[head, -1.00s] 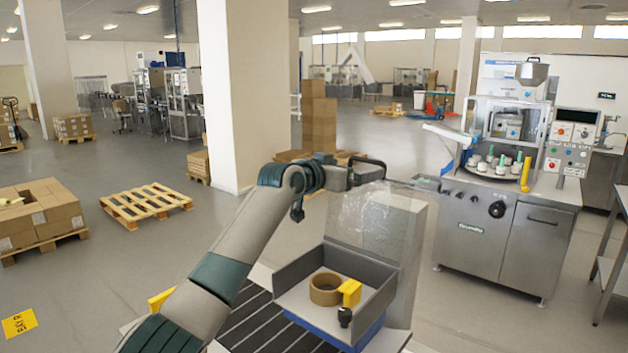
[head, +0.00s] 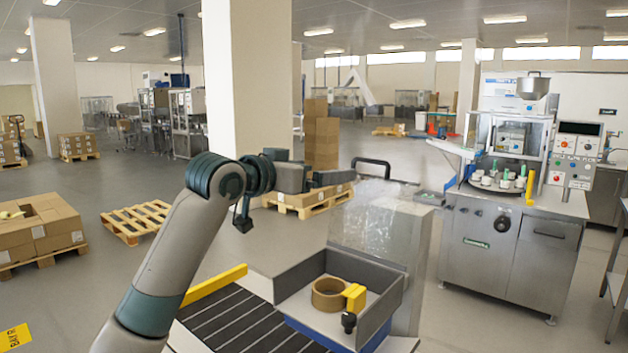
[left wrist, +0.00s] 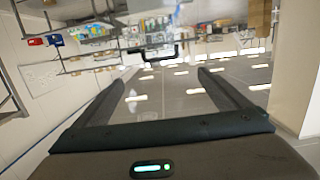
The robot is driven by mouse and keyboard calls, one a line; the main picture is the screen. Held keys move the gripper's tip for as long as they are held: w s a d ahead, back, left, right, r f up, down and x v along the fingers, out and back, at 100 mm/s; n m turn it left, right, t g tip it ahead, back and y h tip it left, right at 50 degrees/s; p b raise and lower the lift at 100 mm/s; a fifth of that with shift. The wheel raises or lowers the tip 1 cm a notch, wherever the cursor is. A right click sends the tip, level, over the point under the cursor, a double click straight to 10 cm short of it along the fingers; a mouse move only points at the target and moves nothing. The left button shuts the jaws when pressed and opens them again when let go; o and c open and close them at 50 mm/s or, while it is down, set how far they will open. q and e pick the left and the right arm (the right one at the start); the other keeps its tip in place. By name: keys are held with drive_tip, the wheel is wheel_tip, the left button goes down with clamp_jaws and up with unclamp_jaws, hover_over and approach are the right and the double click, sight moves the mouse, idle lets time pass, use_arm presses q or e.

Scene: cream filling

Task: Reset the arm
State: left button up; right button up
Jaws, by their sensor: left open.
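My left arm rises from the bottom left of the head view, and its gripper (head: 335,177) points right, level in the air above the tray of the packing station. In the left wrist view the two dark fingers of this gripper (left wrist: 165,78) stand wide apart with nothing between them. My right gripper is in neither view.
A grey tray (head: 284,274) holding a tape roll (head: 330,294) and a yellow tape dispenser (head: 354,297) lies below the gripper. A black handle (head: 372,162) stands close beyond the fingertips. A filling machine (head: 505,240) stands at right; a pallet (head: 137,222) lies at left.

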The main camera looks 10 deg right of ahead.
use_arm(q)
drive_tip(key=shift+s+a+r, duration=0.1)
drive_tip(key=shift+s+a, duration=0.25)
drive_tip(key=shift+a, duration=0.05)
